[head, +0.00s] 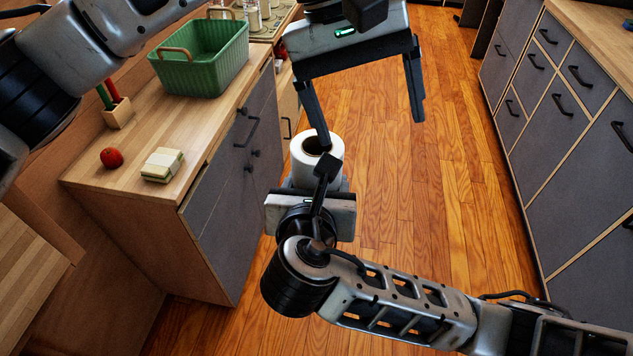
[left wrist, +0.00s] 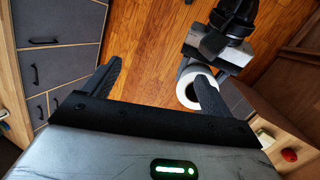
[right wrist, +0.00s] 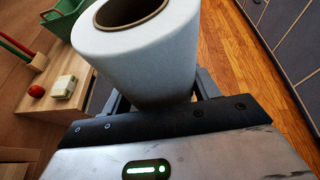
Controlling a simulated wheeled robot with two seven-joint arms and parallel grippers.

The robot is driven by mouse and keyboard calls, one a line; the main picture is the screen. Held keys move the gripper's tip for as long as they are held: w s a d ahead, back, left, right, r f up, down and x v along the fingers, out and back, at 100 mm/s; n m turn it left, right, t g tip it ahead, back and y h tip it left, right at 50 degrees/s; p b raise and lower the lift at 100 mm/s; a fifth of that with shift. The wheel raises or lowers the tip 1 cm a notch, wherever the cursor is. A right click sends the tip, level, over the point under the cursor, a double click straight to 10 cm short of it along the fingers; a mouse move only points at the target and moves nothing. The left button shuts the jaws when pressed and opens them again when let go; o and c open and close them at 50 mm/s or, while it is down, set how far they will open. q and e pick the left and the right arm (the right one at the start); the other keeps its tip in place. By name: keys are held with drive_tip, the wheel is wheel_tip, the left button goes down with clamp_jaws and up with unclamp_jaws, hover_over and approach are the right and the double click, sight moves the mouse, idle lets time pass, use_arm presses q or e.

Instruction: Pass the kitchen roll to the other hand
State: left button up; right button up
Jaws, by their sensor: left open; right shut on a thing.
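The white kitchen roll (head: 328,167) stands upright with its tube opening facing up, held in front of the counter. My right gripper (head: 318,188) is shut on its lower part; the right wrist view shows the roll (right wrist: 140,55) filling the space between the fingers. My left gripper (head: 370,125) is open above the roll, its fingers wide apart and pointing down. One left finger tip is close to the roll's top opening; I cannot tell if it touches. In the left wrist view the roll (left wrist: 194,84) lies by the right-hand finger, outside the middle of the jaws.
A wooden counter (head: 135,178) at the left carries a green basket (head: 203,60), a red fruit (head: 111,158), a pale stacked block (head: 162,165) and a wooden holder (head: 117,113). Grey drawers (head: 575,120) line the right. The wooden floor between is clear.

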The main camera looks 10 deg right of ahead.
use_arm(q)
drive_tip(key=s+d+r+n+g+h, duration=0.35)
drive_tip(key=r+n+g+h, duration=0.2)
drive_tip(key=n+h, duration=0.5)
drive_tip(key=w+a+n+t+h, duration=0.7)
drive_tip(key=w+n+t+h, duration=0.45)
drive_tip(key=n, duration=0.75)
drive_tip(key=w+a+f+n+t+y, duration=0.1)
drive_tip(key=a+f+n+t+y, duration=0.45)
drive_tip(key=n, duration=0.55)
drive_tip(key=w+a+f+n+t+y, duration=0.1)
drive_tip(key=a+f+n+t+y, duration=0.2)
drive_tip(key=f+n+t+y, duration=0.7)
drive_tip(key=s+a+f+n+g+y, duration=0.2)
drive_tip(key=s+f+n, duration=0.4)
drive_tip(key=f, duration=0.3)
drive_tip(key=s+a+f+n+g+y, duration=0.3)
drive_tip(key=s+a+f+n, duration=0.3)
drive_tip(key=f, duration=0.4)
drive_tip(key=s+a+f+n+g+y, duration=0.2)
drive_tip(key=s+a+f+n+g, duration=0.2)
drive_tip(key=s+f+n, duration=0.3)
wheel_tip(320, 180, down, 3)
drive_tip(key=shift+s+a+r+n, duration=0.2)
drive_tip(key=shift+a+n, duration=0.05)
drive_tip(key=shift+n, duration=0.5)
